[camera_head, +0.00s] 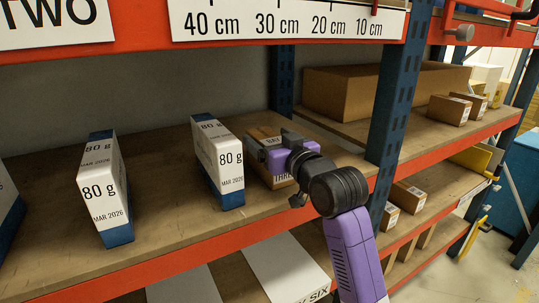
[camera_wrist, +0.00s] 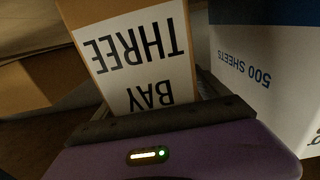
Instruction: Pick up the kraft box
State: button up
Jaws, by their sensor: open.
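A small kraft box (camera_head: 256,134) with a white "BAY THREE" label stands on the upper shelf. My gripper (camera_head: 273,144) is at this box, its purple body hiding part of the label. In the wrist view the kraft box (camera_wrist: 96,62) fills the upper middle, with its label upside down. My open gripper (camera_wrist: 155,100) shows there at the bottom, with dark finger parts at either side of the box's near end. I cannot tell whether the fingers touch it.
A white-and-blue paper pack (camera_head: 219,160) stands close left of the box; it is at the right in the wrist view (camera_wrist: 268,80). Another pack (camera_head: 104,185) is farther left. A blue upright (camera_head: 397,85) rises at the right. A large carton (camera_head: 340,92) lies beyond.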

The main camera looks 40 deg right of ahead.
grip_shut()
jog(key=shift+r, duration=0.1)
